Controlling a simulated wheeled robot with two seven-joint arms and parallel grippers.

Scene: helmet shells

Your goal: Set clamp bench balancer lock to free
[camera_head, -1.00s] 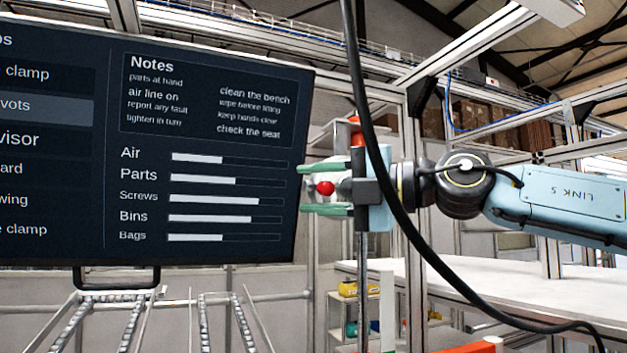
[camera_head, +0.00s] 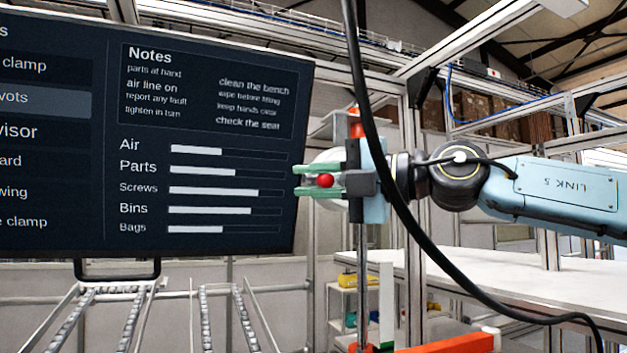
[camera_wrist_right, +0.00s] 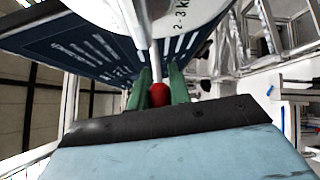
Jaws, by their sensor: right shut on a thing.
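The balancer is a pale round housing (camera_head: 326,157), mostly hidden behind my right gripper (camera_head: 303,181). In the right wrist view its white drum (camera_wrist_right: 195,15) fills the top and carries the marking "2-3 k". A thin pale lever (camera_wrist_right: 145,50) runs down the drum's face to a red knob (camera_head: 325,181). The knob (camera_wrist_right: 158,94) sits between the two green fingers of my right gripper, which are shut on it. The lever is largely hidden in the head view. My left gripper is not in view.
A large dark screen (camera_head: 215,140) stands just left of the fingers. A black cable (camera_head: 385,190) hangs in front of my right wrist. A vertical rod (camera_head: 362,270) runs below the gripper. A white bench top (camera_head: 500,280) lies at the lower right.

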